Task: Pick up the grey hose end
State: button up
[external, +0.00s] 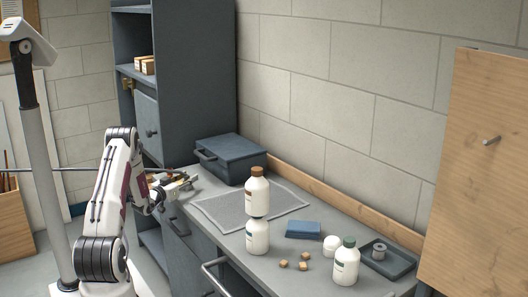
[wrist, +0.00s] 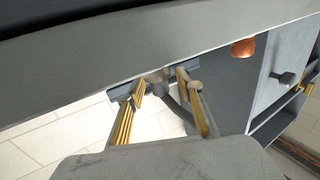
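In the wrist view, my gripper (wrist: 160,85) is open, its two gold-padded fingers spread apart. A small grey rounded piece (wrist: 157,80), which looks like the grey hose end, shows between the fingertips, just under the edge of a grey surface. A dark grey curved length (wrist: 179,108) runs down from near it, partly hidden by the right finger. I cannot tell whether either finger touches the grey piece. In the external view, my gripper (external: 182,183) is at the left end of the grey bench, and the hose end cannot be made out there.
A copper pipe end (wrist: 243,47) hangs right of the fingers. A grey cabinet (wrist: 283,85) stands beyond it. Pale floor lies below the gripper.

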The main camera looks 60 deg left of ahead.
jog(key=shift+c, duration=0.3)
grip_shut()
jog(key=shift+r, duration=0.15)
jog(key=shift+r, duration=4.9)
